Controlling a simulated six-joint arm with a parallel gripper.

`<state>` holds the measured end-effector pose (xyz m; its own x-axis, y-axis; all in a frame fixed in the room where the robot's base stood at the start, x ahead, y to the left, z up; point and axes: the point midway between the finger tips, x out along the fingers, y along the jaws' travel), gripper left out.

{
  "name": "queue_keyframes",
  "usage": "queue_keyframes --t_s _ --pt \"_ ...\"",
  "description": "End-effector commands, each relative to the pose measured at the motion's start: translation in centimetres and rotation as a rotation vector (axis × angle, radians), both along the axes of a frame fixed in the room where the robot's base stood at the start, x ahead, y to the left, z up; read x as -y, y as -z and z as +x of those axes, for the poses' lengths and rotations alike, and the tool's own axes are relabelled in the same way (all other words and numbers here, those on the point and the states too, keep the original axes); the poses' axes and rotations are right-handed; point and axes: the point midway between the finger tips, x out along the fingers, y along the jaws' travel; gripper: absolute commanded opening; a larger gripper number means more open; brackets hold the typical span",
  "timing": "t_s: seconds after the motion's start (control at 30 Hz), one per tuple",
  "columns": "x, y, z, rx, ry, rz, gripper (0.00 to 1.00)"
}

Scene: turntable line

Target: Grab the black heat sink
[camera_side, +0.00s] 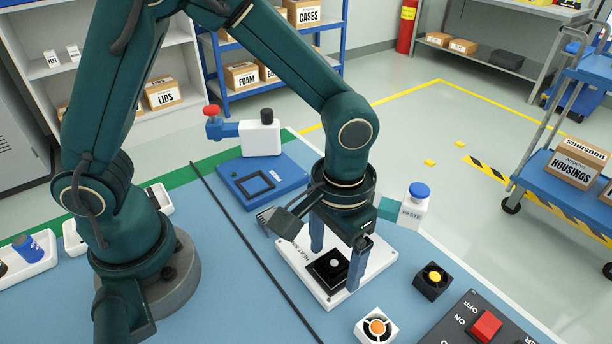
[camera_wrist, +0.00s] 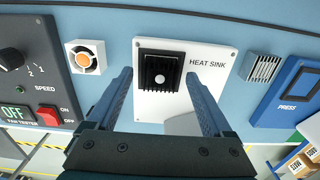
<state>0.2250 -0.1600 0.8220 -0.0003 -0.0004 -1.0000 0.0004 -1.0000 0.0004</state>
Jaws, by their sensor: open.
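The black heat sink (camera_side: 322,268) is square and finned, with a pale round spot on top. It lies on a white plate (camera_side: 289,253) lettered HEAT SINK. The wrist view shows the heat sink (camera_wrist: 150,62) on the plate (camera_wrist: 208,84), left of the lettering. My gripper (camera_side: 335,270) points down over the plate with its blue fingers apart. In the wrist view my gripper (camera_wrist: 160,76) has one finger on each side of the heat sink, with gaps between. I cannot tell exactly how far the fingertips are above the plate.
A white fan with an orange hub (camera_side: 376,327) and a black fan (camera_side: 433,281) sit near the plate. A paste bottle (camera_side: 412,210) stands behind it. A grey finned block (camera_wrist: 263,68) and the blue press (camera_wrist: 297,92) are on the other side. The fan tester (camera_side: 470,322) is at the front right.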

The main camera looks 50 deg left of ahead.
Motion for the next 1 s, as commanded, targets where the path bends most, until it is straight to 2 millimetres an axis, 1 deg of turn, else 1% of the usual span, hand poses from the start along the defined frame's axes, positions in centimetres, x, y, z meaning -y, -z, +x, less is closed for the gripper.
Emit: queue_keyframes --t_s 0.13,0.17,0.2,0.27,0.3,0.37,0.4,0.67,0.77,0.87,1.0 --pt "0.0 0.0 0.0 0.000 0.000 0.000 0.85" --pt "0.0 0.0 0.0 0.000 0.000 0.000 0.81" --pt "0.0 0.0 0.0 0.000 0.000 0.000 0.66" --pt "0.0 0.0 0.0 0.000 0.000 0.000 0.43" --pt "0.0 0.0 0.0 0.000 0.000 0.000 0.28" --pt "0.0 0.0 0.0 0.000 0.000 0.000 0.05" --pt "0.0 0.0 0.0 0.000 0.000 0.000 0.00" --pt "0.0 -0.1 0.0 0.001 0.000 0.000 0.00" --pt "0.0 -0.6 0.1 0.003 0.000 -0.001 0.00" --pt "0.0 -1.5 0.1 0.005 0.000 -0.002 0.00" --pt "0.1 -3.6 0.2 0.008 0.000 -0.003 0.00"
